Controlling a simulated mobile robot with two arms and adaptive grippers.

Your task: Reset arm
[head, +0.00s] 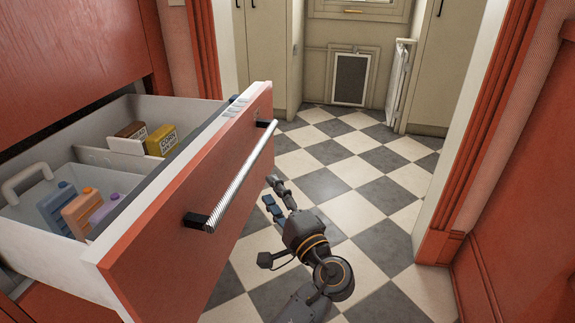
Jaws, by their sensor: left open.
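My left gripper (277,193) shows in the head view, low over the checkered floor, just right of the open drawer's front. Its dark fingers are apart and nothing shows between them. The fingertips point up and left in the picture, near the ribbed metal handle (243,178); I cannot tell whether they touch it, but a gap appears between them. My right gripper is not in view.
The red-fronted drawer (160,232) stands pulled out at left. It holds a yellow box (161,140), a brown box (131,131), and blue, orange and purple containers. A red door frame (480,130) stands at right. The checkered floor (350,215) beyond is clear.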

